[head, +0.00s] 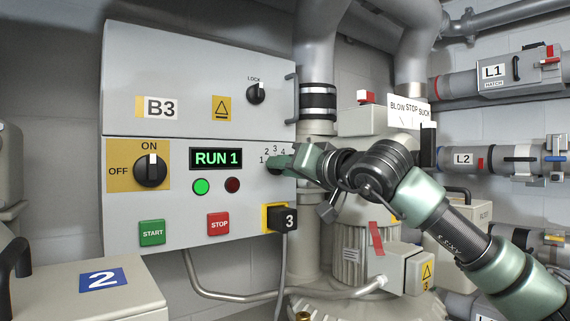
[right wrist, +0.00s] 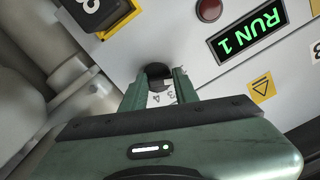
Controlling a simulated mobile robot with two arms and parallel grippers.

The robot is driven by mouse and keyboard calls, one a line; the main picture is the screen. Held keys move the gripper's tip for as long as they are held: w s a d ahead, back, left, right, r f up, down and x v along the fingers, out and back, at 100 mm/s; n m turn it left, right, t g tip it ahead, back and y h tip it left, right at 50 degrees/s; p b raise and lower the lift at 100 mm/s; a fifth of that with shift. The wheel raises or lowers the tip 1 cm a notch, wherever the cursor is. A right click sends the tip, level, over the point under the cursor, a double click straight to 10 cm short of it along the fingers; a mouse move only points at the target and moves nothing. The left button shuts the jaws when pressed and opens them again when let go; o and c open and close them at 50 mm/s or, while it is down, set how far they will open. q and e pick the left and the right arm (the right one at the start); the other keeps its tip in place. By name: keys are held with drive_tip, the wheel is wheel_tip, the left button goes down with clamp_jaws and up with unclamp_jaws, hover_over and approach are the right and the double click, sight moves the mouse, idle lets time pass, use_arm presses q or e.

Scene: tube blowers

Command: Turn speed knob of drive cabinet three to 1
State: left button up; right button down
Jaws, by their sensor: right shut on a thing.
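The drive cabinet (head: 215,70) marked B3 fills the middle left of the head view. Its display (head: 216,158) reads RUN 1 in green. The speed knob's scale, with 1 to 4 visible, is at the panel's right edge. My right gripper (head: 279,164) reaches in from the right and is shut on the speed knob, hiding most of it. In the right wrist view the dark round knob (right wrist: 158,71) sits between the two green fingertips. The finger hides part of the scale, so I cannot tell the pointer's setting. My left gripper is not in view.
The panel also has an ON/OFF switch (head: 151,170) turned to ON, a lit green lamp (head: 201,187), a dark red lamp (head: 233,185), START (head: 152,232) and STOP (head: 218,224) buttons, and a black plug (head: 284,218) marked 3 just below my gripper. Pipes stand at right.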

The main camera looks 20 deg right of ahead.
drive_tip(key=shift+f+n, duration=0.1)
drive_tip(key=shift+n, duration=0.5)
drive_tip(key=c, duration=1.1)
unclamp_jaws()
drive_tip(key=shift+s+d, duration=0.1)
drive_tip(key=shift+s, duration=0.05)
drive_tip(key=b+v, duration=0.3)
drive_tip(key=v, duration=0.4)
drive_tip(key=shift+s+b, duration=0.2)
drive_tip(key=shift+b, duration=0.1)
